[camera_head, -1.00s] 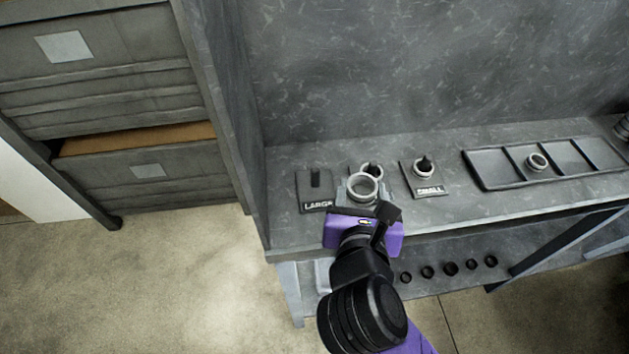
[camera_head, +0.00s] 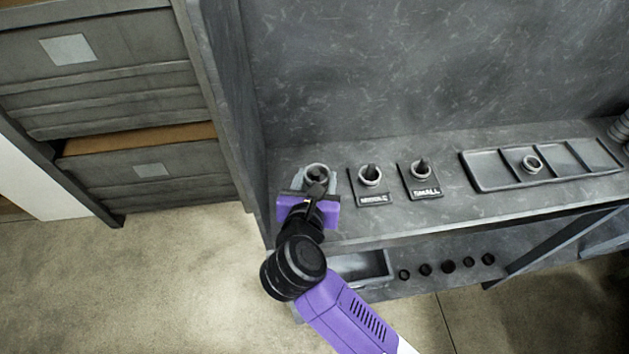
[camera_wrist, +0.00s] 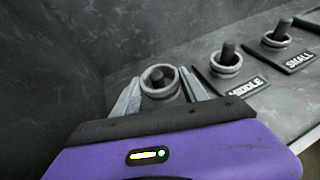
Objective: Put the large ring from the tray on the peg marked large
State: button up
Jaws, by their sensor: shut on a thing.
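My gripper (camera_head: 316,182) is shut on the large ring (camera_head: 317,181), a grey metal ring, at the left end of the bench. In the wrist view the ring (camera_wrist: 161,97) sits between the two grey fingers, and the dark top of the large peg (camera_wrist: 158,77) shows through its hole. I cannot tell whether the ring is around the peg or just above it. My gripper hides the base plate and its LARGE label. The tray (camera_head: 489,169) lies to the right on the bench with one smaller ring (camera_head: 532,170) in it.
Just right of my gripper stand the MIDDLE peg (camera_head: 369,168) and the SMALL peg (camera_head: 421,163), each with a ring around it. A side panel (camera_head: 235,120) rises close on the left and a back wall (camera_head: 420,70) behind. Bench top between pegs and tray is clear.

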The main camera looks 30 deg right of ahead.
jog(key=shift+w+a+f, duration=0.1)
jog(key=shift+w+f, duration=0.1)
jog(key=shift+f, duration=0.7)
jog(key=o, duration=1.6)
jog(key=shift+f, duration=0.15)
jog(key=shift+c, duration=0.2)
jog(key=shift+r, duration=0.2)
jog(key=b+v, duration=0.1)
jog(key=v, duration=1.1)
jog(key=shift+f, duration=0.1)
